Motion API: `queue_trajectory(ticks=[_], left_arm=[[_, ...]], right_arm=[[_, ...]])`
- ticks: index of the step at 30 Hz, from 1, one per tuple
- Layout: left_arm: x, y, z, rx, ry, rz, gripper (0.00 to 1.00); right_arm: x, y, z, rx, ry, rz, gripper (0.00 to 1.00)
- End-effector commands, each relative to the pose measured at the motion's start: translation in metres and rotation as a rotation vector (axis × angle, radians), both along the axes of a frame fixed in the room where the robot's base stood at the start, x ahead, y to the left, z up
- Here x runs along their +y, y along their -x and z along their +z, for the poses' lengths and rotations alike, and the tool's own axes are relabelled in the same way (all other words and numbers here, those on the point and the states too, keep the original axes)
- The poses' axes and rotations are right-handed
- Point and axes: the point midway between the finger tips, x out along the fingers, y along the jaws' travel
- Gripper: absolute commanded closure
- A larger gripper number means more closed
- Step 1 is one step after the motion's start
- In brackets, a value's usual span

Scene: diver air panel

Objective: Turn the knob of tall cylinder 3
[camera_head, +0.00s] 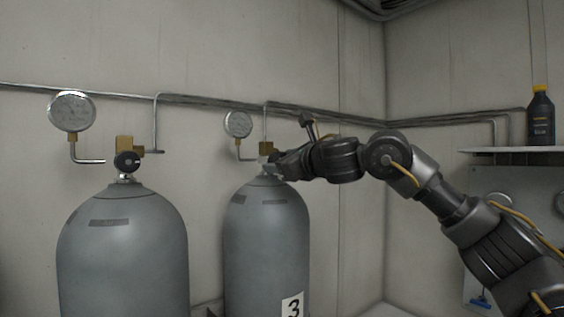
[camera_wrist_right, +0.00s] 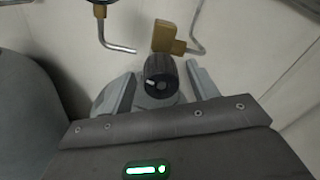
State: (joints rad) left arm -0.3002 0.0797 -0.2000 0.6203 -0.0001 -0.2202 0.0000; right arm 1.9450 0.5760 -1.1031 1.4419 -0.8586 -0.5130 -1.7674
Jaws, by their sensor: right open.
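Tall cylinder 3 (camera_head: 266,235) is a grey tank with a rounded top and a white label "3" low on its front. Its black knob (camera_wrist_right: 160,76) shows in the right wrist view, below a brass valve block (camera_wrist_right: 164,36). In the head view my right gripper (camera_head: 270,168) is at the valve on top of cylinder 3 and hides the knob. In the right wrist view the right gripper (camera_wrist_right: 160,88) is open, with one finger on each side of the knob. A gap shows beside the right finger; contact on the left is unclear. My left gripper is not in view.
Another grey cylinder (camera_head: 122,250) with a black knob (camera_head: 126,161) stands to the left. Round gauges (camera_head: 72,111) (camera_head: 238,124) and pipes run along the wall behind. A shelf (camera_head: 510,151) with a black bottle (camera_head: 540,116) is at the right.

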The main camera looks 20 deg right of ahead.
Motion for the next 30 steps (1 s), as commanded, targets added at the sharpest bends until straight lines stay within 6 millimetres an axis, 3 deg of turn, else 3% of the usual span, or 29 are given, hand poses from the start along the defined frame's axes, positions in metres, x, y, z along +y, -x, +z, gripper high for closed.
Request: queue_trajectory(ticks=[9,16,21,30], left_arm=[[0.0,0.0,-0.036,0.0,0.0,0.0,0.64],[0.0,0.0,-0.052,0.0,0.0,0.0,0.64],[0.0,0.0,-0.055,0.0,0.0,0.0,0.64],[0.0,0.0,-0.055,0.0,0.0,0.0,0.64]], right_arm=[[-0.018,0.052,-0.003,-0.007,0.0,-0.001,0.41],[-0.03,0.088,-0.001,-0.005,0.0,0.0,0.41],[-0.033,0.099,0.001,-0.002,-0.001,0.0,0.41],[-0.034,0.1,0.002,-0.001,0.0,0.0,0.41]])
